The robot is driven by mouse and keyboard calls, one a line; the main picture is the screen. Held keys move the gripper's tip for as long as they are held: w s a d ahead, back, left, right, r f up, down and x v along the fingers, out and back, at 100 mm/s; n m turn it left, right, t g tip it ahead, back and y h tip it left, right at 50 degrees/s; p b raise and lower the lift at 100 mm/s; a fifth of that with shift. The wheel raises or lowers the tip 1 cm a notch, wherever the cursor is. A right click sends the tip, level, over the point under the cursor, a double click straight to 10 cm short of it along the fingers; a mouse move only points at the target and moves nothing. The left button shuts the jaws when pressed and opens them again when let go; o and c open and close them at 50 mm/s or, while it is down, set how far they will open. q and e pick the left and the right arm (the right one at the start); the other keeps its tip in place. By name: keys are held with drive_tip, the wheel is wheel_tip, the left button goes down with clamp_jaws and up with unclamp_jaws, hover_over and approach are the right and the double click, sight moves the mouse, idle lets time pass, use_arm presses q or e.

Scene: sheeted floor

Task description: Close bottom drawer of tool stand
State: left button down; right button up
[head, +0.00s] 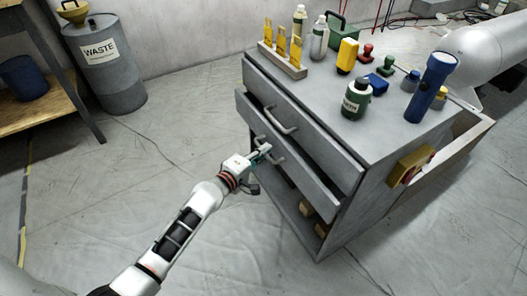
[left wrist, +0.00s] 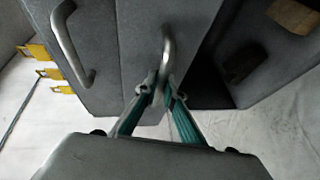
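The grey tool stand (head: 398,170) stands right of the middle in the head view. Its upper drawer (head: 300,112) has a curved metal handle, and this handle (left wrist: 72,45) is at upper left in the left wrist view. The bottom drawer (head: 312,168) sits below, with its front standing out from the body. Its handle (left wrist: 167,50) is in the middle of the wrist view. My left gripper (head: 262,155) is at this handle, fingers drawn together around its lower end (left wrist: 163,92). The contact is partly hidden. My right gripper is not in view.
On the stand's top are a yellow tool rack (head: 283,62), a green bottle (head: 356,100), a blue flashlight (head: 432,85) and other items. An open shelf with wooden blocks (head: 308,208) is under the drawers. A waste bin (head: 106,65) stands at upper left. The front floor is clear.

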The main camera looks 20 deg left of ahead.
sight(275, 147)
use_arm(q)
drive_tip(key=w+d, duration=0.2)
drive_tip(key=w, duration=0.1)
drive_tip(key=shift+d+f, duration=0.1)
drive_tip(key=shift+d, duration=0.1)
drive_tip(key=shift+w+d+r, duration=0.1)
drive_tip(key=shift+w+r, duration=0.05)
drive_tip(key=shift+r, duration=0.1)
drive_tip(key=c, duration=2.1)
unclamp_jaws()
drive_tip(key=shift+w+d+f, duration=0.1)
drive_tip(key=shift+c, duration=0.2)
drive_tip(key=shift+s, duration=0.4)
drive_tip(key=v, duration=1.1)
drive_tip(key=shift+s, duration=0.15)
